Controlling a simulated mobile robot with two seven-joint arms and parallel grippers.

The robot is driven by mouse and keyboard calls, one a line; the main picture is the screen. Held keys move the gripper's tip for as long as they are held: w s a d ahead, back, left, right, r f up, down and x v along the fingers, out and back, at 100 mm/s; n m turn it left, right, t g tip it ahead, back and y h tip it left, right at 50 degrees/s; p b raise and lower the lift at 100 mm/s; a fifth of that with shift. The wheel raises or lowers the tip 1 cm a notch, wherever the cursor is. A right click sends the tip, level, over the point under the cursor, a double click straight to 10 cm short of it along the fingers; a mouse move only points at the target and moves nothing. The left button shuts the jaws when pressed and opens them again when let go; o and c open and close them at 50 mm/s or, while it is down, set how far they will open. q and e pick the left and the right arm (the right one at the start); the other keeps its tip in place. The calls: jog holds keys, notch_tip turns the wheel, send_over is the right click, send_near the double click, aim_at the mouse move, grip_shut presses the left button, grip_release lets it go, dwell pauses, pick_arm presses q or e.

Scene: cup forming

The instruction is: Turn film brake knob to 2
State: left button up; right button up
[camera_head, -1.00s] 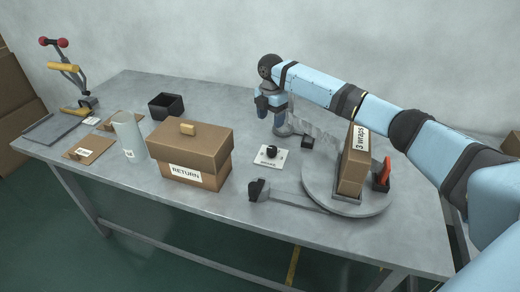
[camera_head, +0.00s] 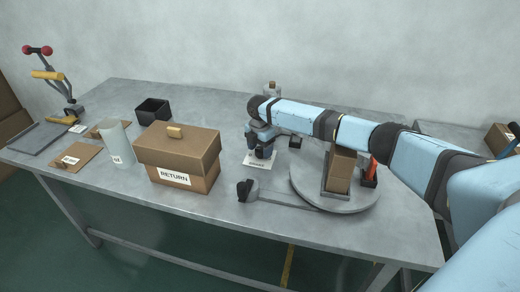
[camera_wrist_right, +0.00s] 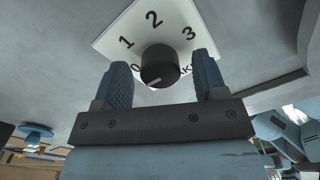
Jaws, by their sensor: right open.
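The film brake knob (camera_wrist_right: 160,64) is a round black dial on a white plate (camera_wrist_right: 110,40) printed 0, 1, 2 and 3. A light pointer mark on its near lower edge points down and slightly left in the right wrist view, away from the 2. My right gripper (camera_wrist_right: 161,68) is open, with one blue finger on each side of the knob; I cannot tell whether they touch it. In the head view my right gripper (camera_head: 262,148) is over the white plate (camera_head: 258,163) and hides the knob. My left gripper is out of view.
A turntable (camera_head: 310,190) with a brown box (camera_head: 341,172) stands right of the plate, under my right arm. A grey arm with a black end (camera_head: 245,190) lies in front. A lidded RETURN box (camera_head: 180,158) stands left. A black bin (camera_head: 153,110) is further back.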

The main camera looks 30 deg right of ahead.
jog(key=c, duration=0.9)
